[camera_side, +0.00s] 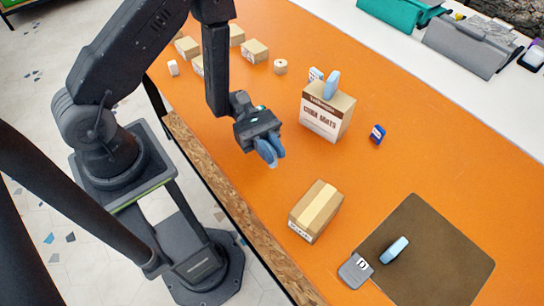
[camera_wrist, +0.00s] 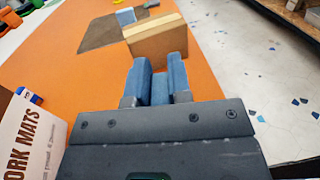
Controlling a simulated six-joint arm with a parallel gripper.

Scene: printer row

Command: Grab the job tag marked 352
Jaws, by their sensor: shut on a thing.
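My gripper (camera_side: 270,152) is over the orange table, left of the parcel box and below the carton. Its blue fingers show in the wrist view (camera_wrist: 161,75), shut on a blue piece (camera_wrist: 160,90) mostly hidden between them. I cannot read any marking on it or tell whether it is a tag. A light blue tag-like piece (camera_side: 331,85) stands on the carton, and another (camera_side: 394,250) is on the brown mat. No number 352 is legible anywhere.
A grey piece (camera_side: 355,271) lies at the edge of the brown mat (camera_side: 440,250). A small blue item (camera_side: 377,134) is right of the carton. Small boxes (camera_side: 254,50) stand behind.

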